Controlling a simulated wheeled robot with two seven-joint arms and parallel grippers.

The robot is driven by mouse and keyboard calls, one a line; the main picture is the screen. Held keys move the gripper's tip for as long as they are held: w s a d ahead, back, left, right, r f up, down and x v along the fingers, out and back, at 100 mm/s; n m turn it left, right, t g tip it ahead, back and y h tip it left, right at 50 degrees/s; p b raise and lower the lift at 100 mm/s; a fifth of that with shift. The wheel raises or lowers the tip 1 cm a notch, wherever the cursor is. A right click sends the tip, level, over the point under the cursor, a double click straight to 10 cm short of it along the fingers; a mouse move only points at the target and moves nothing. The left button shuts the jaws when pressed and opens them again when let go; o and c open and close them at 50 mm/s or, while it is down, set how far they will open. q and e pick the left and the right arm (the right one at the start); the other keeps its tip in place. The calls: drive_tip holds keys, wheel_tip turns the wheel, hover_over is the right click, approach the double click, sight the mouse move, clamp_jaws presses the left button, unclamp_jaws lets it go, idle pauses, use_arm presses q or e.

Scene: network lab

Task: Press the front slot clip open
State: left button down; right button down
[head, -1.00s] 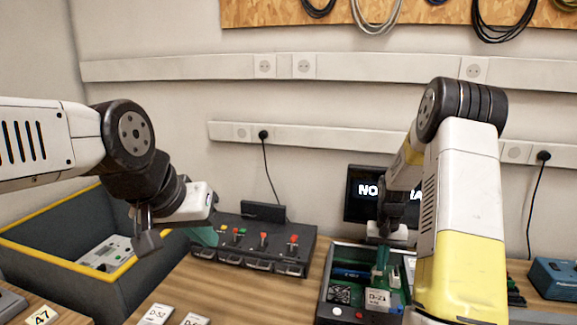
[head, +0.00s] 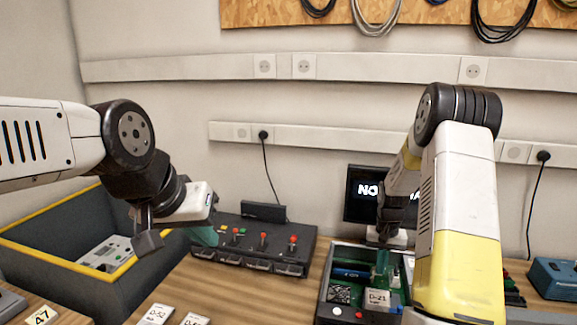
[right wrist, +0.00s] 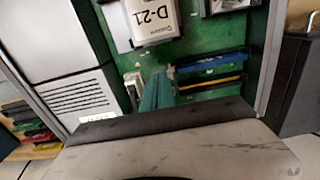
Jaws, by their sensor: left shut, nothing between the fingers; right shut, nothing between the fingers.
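The open device case (head: 322,296) stands on the bench in the head view, with a green board inside. The right wrist view shows a blue slot (right wrist: 212,63) and a dark slot with a yellow strip (right wrist: 212,86) side by side on the green board (right wrist: 190,45). A small pale piece (right wrist: 132,84), possibly a clip, sits left of the fingers. My right gripper (head: 382,264) is shut and empty, its teal fingers pointing down into the case; the fingers (right wrist: 157,92) are near the slots' left ends. Contact cannot be told. My left gripper (head: 205,236) is shut and empty.
A card box labelled D-21 (head: 377,298) lies in the case. A dark panel with red levers (head: 255,240) stands left of the case. A grey bin with yellow rim (head: 50,257) is far left. A monitor (head: 362,190) stands behind. White labelled cards (head: 157,314) lie at front.

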drive_tip(key=shift+a+r, duration=0.1)
wheel_tip(320, 180, up, 8)
idle(0.8)
drive_tip(key=s+a+r+n+t, duration=0.1)
drive_tip(key=s+a+r+t, duration=0.1)
drive_tip(key=s+a+r, duration=0.5)
drive_tip(key=s+a+r+n+t, duration=0.1)
drive_tip(key=s+r, duration=0.3)
drive_tip(key=r, duration=0.6)
drive_tip(key=s+a+r+t+y, duration=0.1)
drive_tip(key=s+a+r, duration=0.1)
drive_tip(key=s, duration=0.5)
drive_tip(key=s+a+r+n+t+y, duration=0.1)
drive_tip(key=s+a+r+t, duration=0.1)
drive_tip(key=s+a, duration=0.2)
drive_tip(key=s, duration=0.3)
drive_tip(key=shift+s+r+n, duration=0.25)
drive_tip(key=shift+s+n, duration=0.05)
drive_tip(key=shift+s, duration=0.05)
